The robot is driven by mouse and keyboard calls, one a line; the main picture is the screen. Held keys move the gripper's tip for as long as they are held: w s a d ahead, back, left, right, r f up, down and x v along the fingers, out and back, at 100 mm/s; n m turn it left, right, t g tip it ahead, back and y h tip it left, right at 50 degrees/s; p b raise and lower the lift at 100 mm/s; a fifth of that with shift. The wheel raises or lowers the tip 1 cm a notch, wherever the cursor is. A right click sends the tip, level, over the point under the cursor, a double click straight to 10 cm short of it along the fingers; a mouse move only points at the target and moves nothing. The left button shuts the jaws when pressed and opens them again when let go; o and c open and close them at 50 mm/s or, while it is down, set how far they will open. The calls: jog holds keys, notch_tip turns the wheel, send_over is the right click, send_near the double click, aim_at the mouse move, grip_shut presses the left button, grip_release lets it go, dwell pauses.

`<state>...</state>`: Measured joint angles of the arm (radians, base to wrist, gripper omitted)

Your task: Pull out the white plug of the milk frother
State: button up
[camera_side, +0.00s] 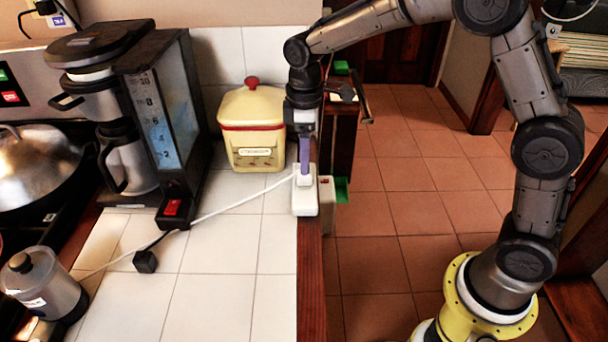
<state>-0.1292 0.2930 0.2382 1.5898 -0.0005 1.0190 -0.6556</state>
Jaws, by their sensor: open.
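The white plug (304,181) sits upright in the white socket block (305,205) at the counter's right edge. A white cable (225,208) runs from it down and left across the tiles to the small steel jug with a black lid (42,285), which looks like the milk frother. My gripper (304,172) points straight down over the plug, its purple fingers at the plug's top. The fingers are seen edge-on and look open; I cannot tell whether they touch the plug or straddle it.
A coffee maker (160,120) is farther left, and a loose black plug (146,262) lies on the tiles. The front counter (235,300) is clear. A wooden edge (311,285) borders the drop to the floor.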

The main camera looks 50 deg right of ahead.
jog(key=shift+f, duration=2.6)
grip_shut()
jog(key=shift+r, duration=0.1)
dwell(0.3)
jog(key=shift+r, duration=2.95)
